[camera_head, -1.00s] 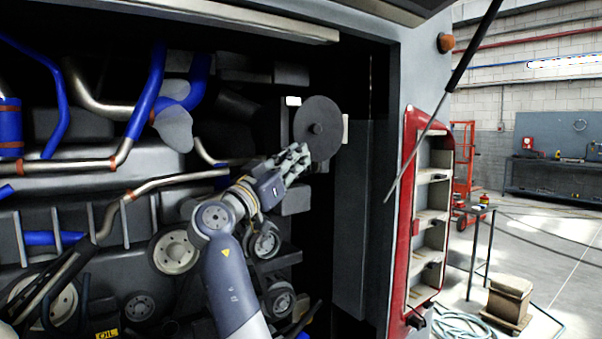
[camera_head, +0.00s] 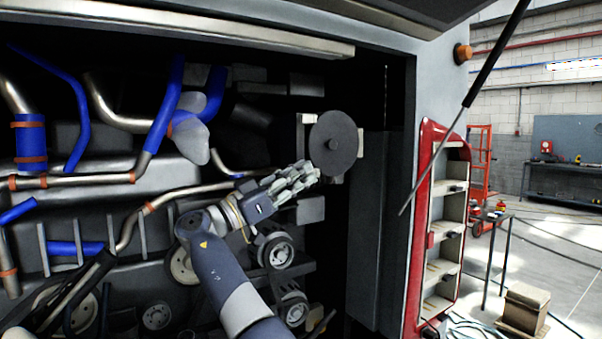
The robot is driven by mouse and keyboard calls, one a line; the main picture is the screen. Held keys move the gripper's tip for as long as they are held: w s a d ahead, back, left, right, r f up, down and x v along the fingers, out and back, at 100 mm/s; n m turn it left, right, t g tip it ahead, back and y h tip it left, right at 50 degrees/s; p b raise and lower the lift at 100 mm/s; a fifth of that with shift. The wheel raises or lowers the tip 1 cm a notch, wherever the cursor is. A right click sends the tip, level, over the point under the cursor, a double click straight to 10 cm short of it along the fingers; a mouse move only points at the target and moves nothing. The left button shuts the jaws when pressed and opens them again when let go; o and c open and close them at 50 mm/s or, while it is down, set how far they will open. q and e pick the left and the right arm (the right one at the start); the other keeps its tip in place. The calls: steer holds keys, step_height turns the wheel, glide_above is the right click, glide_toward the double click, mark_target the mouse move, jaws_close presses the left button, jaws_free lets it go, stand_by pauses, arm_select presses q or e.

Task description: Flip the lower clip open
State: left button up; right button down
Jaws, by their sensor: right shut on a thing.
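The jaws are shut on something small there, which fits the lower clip. The fingers hide most of that spot, so I cannot see the clip's shape or how far it is turned. My left gripper is not in view.
Blue hoses (camera_head: 165,105), metal pipes and pulleys (camera_head: 278,252) crowd the bay to the left and below. A strut (camera_head: 465,105) hangs at the right, before a red-framed open compartment (camera_head: 424,230).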

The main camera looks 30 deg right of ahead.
stand_by(0.5)
steer(key=c, duration=2)
jaws_free()
steer(key=shift+o, duration=0.2)
steer(key=v, duration=1.2)
steer(key=shift+w+a, duration=0.1)
